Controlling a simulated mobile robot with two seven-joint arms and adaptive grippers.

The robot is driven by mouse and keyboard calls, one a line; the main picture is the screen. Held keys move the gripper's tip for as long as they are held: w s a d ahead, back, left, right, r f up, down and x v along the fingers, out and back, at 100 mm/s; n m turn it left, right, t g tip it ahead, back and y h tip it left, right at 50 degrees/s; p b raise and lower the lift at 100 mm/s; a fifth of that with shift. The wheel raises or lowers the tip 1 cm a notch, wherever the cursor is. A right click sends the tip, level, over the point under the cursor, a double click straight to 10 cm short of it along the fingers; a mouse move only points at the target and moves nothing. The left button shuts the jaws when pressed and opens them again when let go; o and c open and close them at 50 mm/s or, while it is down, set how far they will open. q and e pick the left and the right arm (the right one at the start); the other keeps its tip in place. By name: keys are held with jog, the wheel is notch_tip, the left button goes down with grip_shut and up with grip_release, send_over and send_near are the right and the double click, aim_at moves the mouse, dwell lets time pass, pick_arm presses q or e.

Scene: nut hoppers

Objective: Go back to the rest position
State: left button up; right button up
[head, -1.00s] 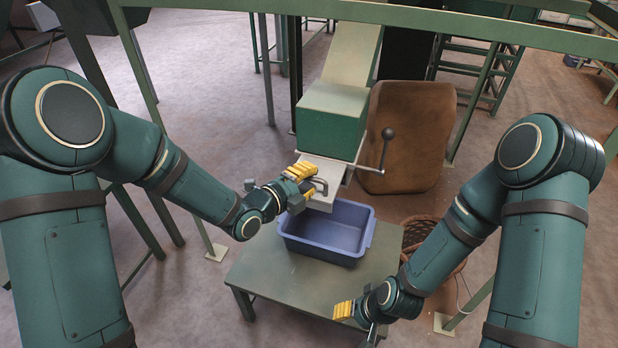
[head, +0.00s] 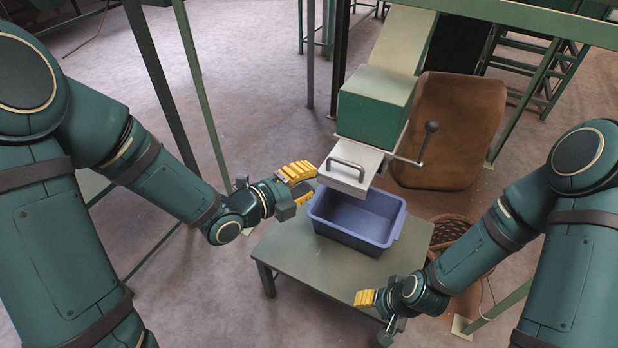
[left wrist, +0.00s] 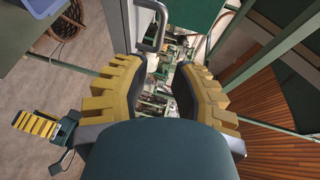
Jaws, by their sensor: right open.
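My left gripper (head: 300,184) is open and empty, just left of the hopper's grey slide plate (head: 350,172) and apart from its handle (head: 347,163). In the left wrist view its yellow fingers (left wrist: 168,95) stand apart with nothing between them, and the handle (left wrist: 154,28) shows ahead of them. My right gripper (head: 372,318) is low at the table's front right and is empty; it also shows at the lower left of the left wrist view (left wrist: 45,138). The slide plate sticks out from under the green hopper (head: 375,105).
An empty blue bin (head: 357,238) stands on the small green table (head: 290,265) below the slide plate. A crank lever with a dark knob (head: 432,127) sticks out right of the hopper. Green frame posts surround the hopper.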

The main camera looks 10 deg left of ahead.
pick_arm(q)
jog(key=s+f+n+g+y, duration=0.3)
jog(key=s+f+n+g, duration=0.2)
jog(key=f+n, duration=0.8)
jog(key=s+a+f+n+g+y, duration=0.1)
jog(key=s+f+n+g+y, duration=0.2)
jog(key=f+n, duration=1)
jog(key=s+n+g, duration=0.1)
jog(key=s+g, duration=0.1)
jog(key=s, duration=0.3)
jog(key=shift+s+f+y, duration=0.2)
jog(key=shift+f+y, duration=0.1)
